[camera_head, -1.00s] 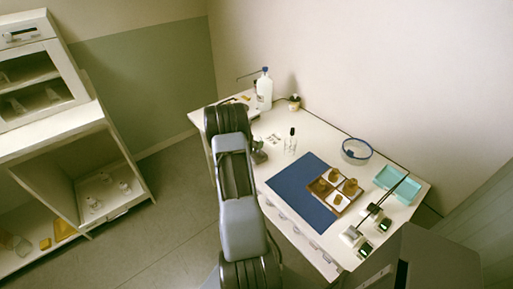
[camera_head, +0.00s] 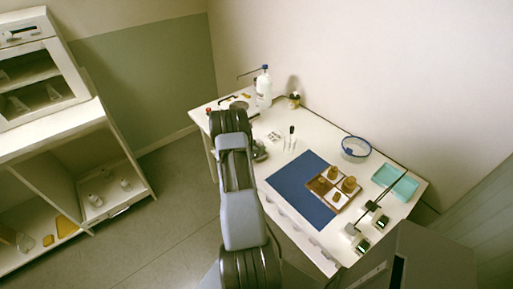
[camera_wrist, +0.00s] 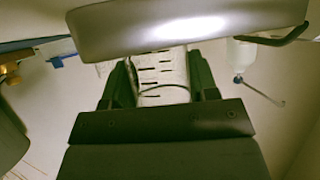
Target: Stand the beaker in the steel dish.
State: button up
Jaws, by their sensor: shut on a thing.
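In the wrist view my gripper (camera_wrist: 162,72) is shut on the clear glass beaker (camera_wrist: 158,84), which has dark graduation marks and sits between the two dark fingers. A smooth grey, shiny curved shape (camera_wrist: 190,28) crosses the top of that view and covers one end of the beaker. It looks like the steel dish's wall, but I cannot be sure. I cannot tell whether the beaker touches it. In the head view my arm hides most of the gripper and the held beaker at the desk's left part.
The white desk (camera_head: 318,140) carries a white bottle with a blue cap (camera_head: 263,88), a blue-rimmed bowl (camera_head: 355,148), a blue mat (camera_head: 298,188), a sectioned tray with brown pieces (camera_head: 334,188) and a teal tray (camera_head: 396,182). Thin upright items (camera_head: 290,138) stand mid-desk.

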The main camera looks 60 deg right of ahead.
jog(key=shift+f, duration=0.1)
jog(key=o, duration=1)
jog(key=shift+c, duration=0.2)
jog(key=shift+r+p, duration=0.4)
jog(key=shift+p, duration=0.15)
jog(key=a+r+n+y+b, duration=0.1)
jog(key=a+r+n, duration=0.1)
jog(key=a+r, duration=0.55)
jog(key=a+r+n+y+b, duration=0.15)
jog(key=a+r, duration=0.25)
jog(key=a, duration=0.7)
jog(key=a+r+n+y+b, duration=0.1)
jog(key=a+r+n+y, duration=0.15)
jog(key=a+r, duration=0.5)
jog(key=s+a+r+n+t+y, duration=0.1)
jog(key=a+n, duration=0.3)
jog(key=a, duration=0.4)
jog(key=s+a+r+n+t+y, duration=0.2)
jog(key=a+n+t+y, duration=0.1)
jog(key=a, duration=0.5)
jog(key=s+a+r+n+t+y, duration=0.1)
jog(key=s+a+r+n+y, duration=0.1)
jog(key=a+n, duration=0.4)
jog(key=shift+s+a+r+n+t+y, duration=0.15)
jog(key=shift+s+a+n+t+y, duration=0.2)
jog(key=shift+a+y, duration=0.65)
